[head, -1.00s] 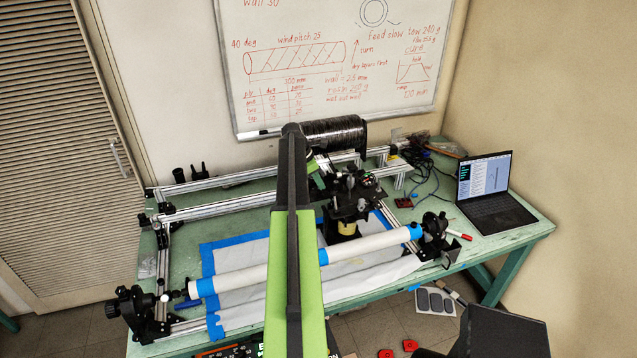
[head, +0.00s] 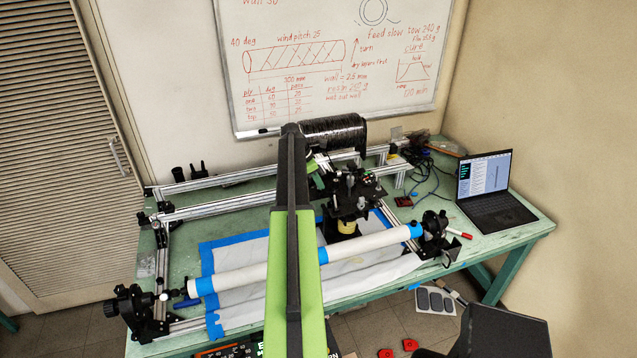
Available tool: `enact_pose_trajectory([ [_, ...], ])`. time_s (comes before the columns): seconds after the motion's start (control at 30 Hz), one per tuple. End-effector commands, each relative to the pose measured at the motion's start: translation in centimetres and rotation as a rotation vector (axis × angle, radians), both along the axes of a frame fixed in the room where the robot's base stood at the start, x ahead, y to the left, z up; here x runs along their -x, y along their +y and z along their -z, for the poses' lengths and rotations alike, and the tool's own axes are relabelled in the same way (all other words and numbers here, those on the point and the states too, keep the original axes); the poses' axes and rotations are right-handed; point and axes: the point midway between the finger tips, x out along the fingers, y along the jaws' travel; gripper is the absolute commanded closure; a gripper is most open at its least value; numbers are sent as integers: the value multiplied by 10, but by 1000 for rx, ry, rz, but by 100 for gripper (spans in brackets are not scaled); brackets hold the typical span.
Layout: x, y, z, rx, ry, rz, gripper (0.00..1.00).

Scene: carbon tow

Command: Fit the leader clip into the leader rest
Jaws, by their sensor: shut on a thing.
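My arm stands upright in the middle of the head view, and its end bends down behind the top joint. My gripper (head: 318,168) shows only in part beside the arm, near the carriage of the winder. It is shut on the leader clip, which is too small and too covered to make out. The leader rest cannot be picked out among the dark parts around the carriage (head: 350,190). Whether the clip touches the rest cannot be told.
A white mandrel (head: 300,262) with blue tape bands spans the front of the frame. A black tow spool (head: 335,132) lies behind the carriage. Aluminium rails (head: 225,207) run across the green bench (head: 510,238). A laptop (head: 487,188) stands at right.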

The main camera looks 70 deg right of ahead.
Motion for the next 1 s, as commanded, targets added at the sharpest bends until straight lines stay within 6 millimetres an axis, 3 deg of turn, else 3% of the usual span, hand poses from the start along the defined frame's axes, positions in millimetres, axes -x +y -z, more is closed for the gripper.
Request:
enact_pose_trajectory([
  [0.6, 0, 0, 17, 0, 0, 0, 100],
  [0.63, 0, 0, 15, 0, 0, 0, 81],
  [0.8, 0, 0, 15, 0, 0, 0, 59],
  [1.0, 0, 0, 15, 0, 0, 0, 59],
])
